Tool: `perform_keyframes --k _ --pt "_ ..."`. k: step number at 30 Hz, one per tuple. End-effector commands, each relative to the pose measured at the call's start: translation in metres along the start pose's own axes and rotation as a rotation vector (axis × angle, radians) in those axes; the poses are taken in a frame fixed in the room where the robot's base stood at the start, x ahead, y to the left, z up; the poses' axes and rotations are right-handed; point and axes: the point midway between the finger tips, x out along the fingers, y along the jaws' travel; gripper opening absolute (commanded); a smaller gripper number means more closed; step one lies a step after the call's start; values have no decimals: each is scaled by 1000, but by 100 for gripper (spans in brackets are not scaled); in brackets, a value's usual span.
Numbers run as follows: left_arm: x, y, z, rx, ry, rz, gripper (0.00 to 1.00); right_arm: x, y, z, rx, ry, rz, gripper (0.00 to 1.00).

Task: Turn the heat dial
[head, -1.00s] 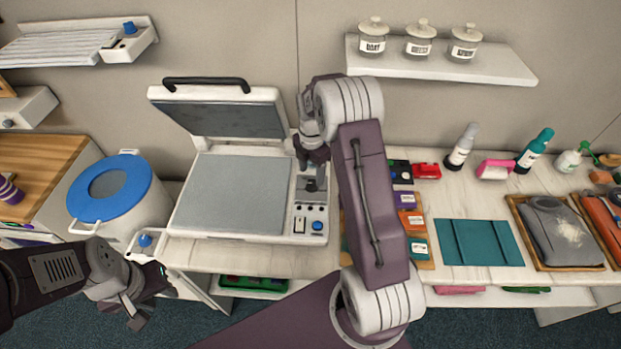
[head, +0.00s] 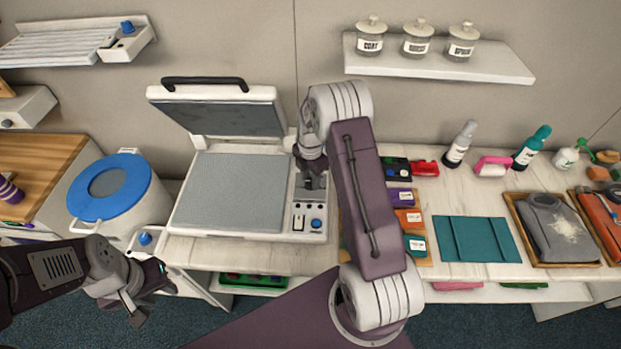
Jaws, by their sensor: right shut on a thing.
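The heat press (head: 180,228) stands open on the bench, its lid (head: 238,119) tilted up at the back. Its control panel (head: 299,234) runs down the right side, with a blue knob (head: 316,223), small buttons and a rocker switch at the front. My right gripper (head: 312,183) points down at the panel behind these controls and is shut on a small dark part there. This looks like the heat dial, but the fingers mostly hide it. My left gripper (head: 152,303) hangs low in front of the bench at the left, fingers apart and empty.
A white drum with a blue lid (head: 128,163) stands left of the press. Right of my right arm are coloured boxes (head: 408,217), a teal folded cloth (head: 476,241), bottles and a tray with a grey shirt (head: 558,232). A shelf of jars (head: 440,62) hangs above.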

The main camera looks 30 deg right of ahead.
Motion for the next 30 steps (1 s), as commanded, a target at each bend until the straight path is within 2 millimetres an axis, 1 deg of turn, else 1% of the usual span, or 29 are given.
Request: perform_keyframes --k 5,8,30 --pt "-1 0 0 0 0 0 36 -1 0 0 60 -1 1 0" --pt "-1 0 0 0 0 0 36 -1 0 0 124 -1 1 0" --pt "-5 0 0 0 0 0 36 -2 1 1 812 -1 3 0"
